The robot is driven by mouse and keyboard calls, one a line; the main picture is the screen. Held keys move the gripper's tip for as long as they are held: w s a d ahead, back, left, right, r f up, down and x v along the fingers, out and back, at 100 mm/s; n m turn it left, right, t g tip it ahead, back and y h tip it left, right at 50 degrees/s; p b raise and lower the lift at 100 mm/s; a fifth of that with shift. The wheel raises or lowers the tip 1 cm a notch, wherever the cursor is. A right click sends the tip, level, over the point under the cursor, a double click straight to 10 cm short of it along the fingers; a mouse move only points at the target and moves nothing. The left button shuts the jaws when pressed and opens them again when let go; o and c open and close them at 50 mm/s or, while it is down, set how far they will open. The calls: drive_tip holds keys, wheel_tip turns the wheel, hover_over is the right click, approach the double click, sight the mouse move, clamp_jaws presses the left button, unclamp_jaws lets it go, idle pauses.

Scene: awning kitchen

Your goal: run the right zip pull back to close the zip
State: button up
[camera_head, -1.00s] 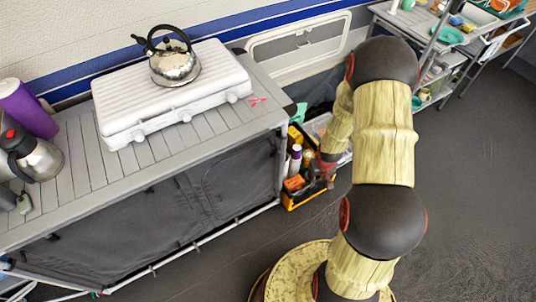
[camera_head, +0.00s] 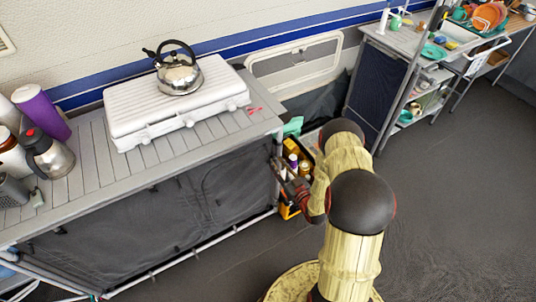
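The dark grey fabric front of the kitchen unit (camera_head: 150,215) hangs below the slatted grey worktop. Faint curved seam lines run across it, with one rounded panel outline towards its right end (camera_head: 235,185). I cannot make out the right zip pull; it is too small or hidden. My gripper (camera_head: 280,170) is beside the unit's right end, below the worktop corner. The fingers point up and left, close to the fabric's right edge. Whether they touch it, and whether they are open or shut, I cannot tell.
A yellow-and-black crate (camera_head: 290,208) with bottles stands on the floor beside my gripper, partly hidden by my arm. The white stove (camera_head: 178,108) with a kettle (camera_head: 179,74) sits on the worktop (camera_head: 90,160). Shelves (camera_head: 385,85) stand at upper right. The right floor is clear.

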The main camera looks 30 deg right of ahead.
sight(267, 149)
drive_tip(key=w+b, duration=0.2)
drive_tip(key=w, duration=0.5)
drive_tip(key=shift+w, duration=0.4)
drive_tip(key=shift+a+r, duration=0.1)
drive_tip(key=c, duration=0.3)
clamp_jaws()
